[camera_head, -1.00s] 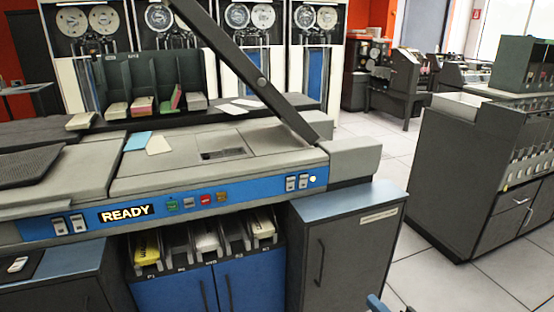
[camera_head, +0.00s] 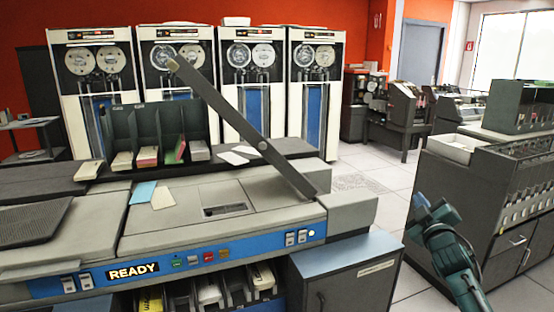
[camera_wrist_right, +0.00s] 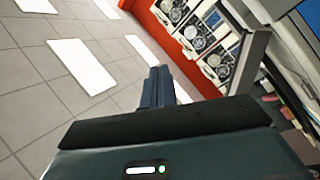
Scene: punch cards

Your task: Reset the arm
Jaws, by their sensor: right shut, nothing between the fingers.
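My right gripper (camera_head: 424,208) is at the lower right of the head view, on a teal arm that rises from the bottom edge. It is shut and empty, in the air between the card machine and the grey cabinet. In the right wrist view its blue fingers (camera_wrist_right: 158,88) are together, with floor and tape units beyond them. The card machine (camera_head: 270,191) has a lit READY sign (camera_head: 134,271) on its blue front panel. My left gripper is not in view.
A grey cabinet (camera_head: 455,206) stands at the right. A long dark bar (camera_head: 235,118) slants up over the card machine. Card stacks (camera_head: 147,156) stand in the dark rack behind it. Several tape units (camera_head: 312,132) line the back. The tiled floor (camera_head: 386,178) between machine and cabinet is open.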

